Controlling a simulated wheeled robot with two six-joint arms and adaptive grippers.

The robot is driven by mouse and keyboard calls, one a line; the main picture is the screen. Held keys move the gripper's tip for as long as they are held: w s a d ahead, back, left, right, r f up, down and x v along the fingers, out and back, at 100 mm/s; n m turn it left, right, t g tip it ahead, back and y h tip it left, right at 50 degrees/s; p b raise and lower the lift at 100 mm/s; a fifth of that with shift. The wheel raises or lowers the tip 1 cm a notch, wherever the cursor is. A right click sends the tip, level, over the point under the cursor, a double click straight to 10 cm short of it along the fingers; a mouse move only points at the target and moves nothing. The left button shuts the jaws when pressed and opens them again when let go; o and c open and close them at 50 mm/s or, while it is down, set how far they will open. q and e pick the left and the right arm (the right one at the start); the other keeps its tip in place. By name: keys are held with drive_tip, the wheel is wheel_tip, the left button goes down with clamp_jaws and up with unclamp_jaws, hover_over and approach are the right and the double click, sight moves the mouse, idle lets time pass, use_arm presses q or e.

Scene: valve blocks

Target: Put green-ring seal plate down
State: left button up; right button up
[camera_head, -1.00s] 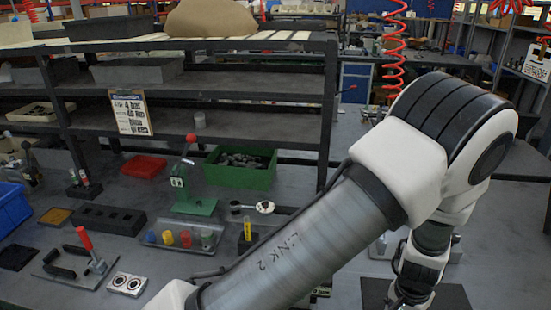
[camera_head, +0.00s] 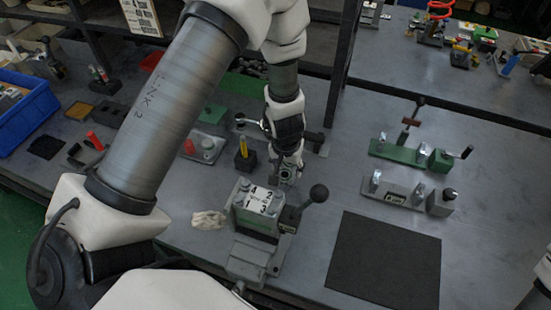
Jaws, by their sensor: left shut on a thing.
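My left gripper (camera_head: 287,158) points down over the grey bench in the middle of the camera_head view, just behind the valve block. It is shut on the green-ring seal plate (camera_head: 287,174), a small grey plate with a greenish ring, partly hidden by the fingers. I cannot tell whether the plate touches the bench or the block's fixture. The valve block (camera_head: 262,200), with a white numbered top face, sits in a grey-green fixture with a black-knobbed lever. My right gripper is not in view.
A black mat (camera_head: 385,258) lies flat at the right. Green and grey clamp fixtures (camera_head: 405,155) stand behind it. A crumpled pale cloth (camera_head: 209,219) lies left of the valve block. A blue bin (camera_head: 22,110) is at the far left.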

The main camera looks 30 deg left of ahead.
use_arm(q)
wheel_tip(320, 180, down, 8)
drive_tip(key=b, duration=0.6)
drive_tip(key=shift+a, duration=0.1)
drive_tip(key=shift+r+p, duration=0.3)
drive_tip(key=shift+f, duration=0.25)
drive_tip(key=o, duration=1.3)
drive_tip(key=shift+r, duration=0.1)
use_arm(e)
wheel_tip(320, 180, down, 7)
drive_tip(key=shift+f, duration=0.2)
use_arm(q)
drive_tip(key=shift+o, duration=0.2)
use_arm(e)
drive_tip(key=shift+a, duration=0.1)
